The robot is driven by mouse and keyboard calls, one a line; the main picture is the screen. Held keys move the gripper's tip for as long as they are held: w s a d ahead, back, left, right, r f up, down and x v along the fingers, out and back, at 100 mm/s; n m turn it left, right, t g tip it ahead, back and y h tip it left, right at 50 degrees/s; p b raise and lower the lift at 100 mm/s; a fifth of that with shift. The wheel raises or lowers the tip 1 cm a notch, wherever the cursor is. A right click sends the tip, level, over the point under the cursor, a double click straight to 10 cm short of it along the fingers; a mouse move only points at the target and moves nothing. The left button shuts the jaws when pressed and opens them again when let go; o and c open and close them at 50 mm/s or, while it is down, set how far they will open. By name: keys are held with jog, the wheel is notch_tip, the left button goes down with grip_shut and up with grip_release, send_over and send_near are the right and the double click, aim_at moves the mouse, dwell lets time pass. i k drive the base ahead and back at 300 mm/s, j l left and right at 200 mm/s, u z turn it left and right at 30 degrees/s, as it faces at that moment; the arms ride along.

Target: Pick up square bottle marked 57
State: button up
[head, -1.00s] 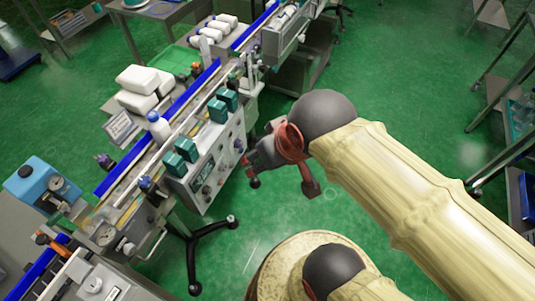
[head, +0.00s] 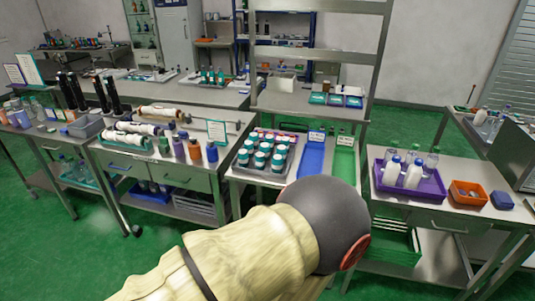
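I cannot make out a square bottle marked 57; no label numbers are readable at this size. Several white bottles (head: 413,174), some with blue caps, stand in a purple tray (head: 392,190) on the right bench. Several teal-and-white capped containers (head: 262,158) stand in a grey tray (head: 238,169) on the middle bench. My arm crosses the lower middle of the head view, and its dark joint hides part of the middle bench front. My gripper is not in view.
A blue tray (head: 312,158) and a green tray (head: 345,165) lie beside the grey tray. An orange bin (head: 468,195) and a blue box (head: 502,200) sit on the right bench. A tall metal frame (head: 316,55) rises behind. Green floor (head: 60,255) is clear at lower left.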

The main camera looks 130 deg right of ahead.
aim_at(415, 172)
jog(key=z, duration=5.7)
jog(key=i+l+u, duration=0.2)
jog(key=i+l, duration=0.25)
jog(key=i, duration=0.25)
jog(key=i+l+u, duration=0.2)
jog(key=i+l, duration=0.35)
jog(key=i, duration=0.1)
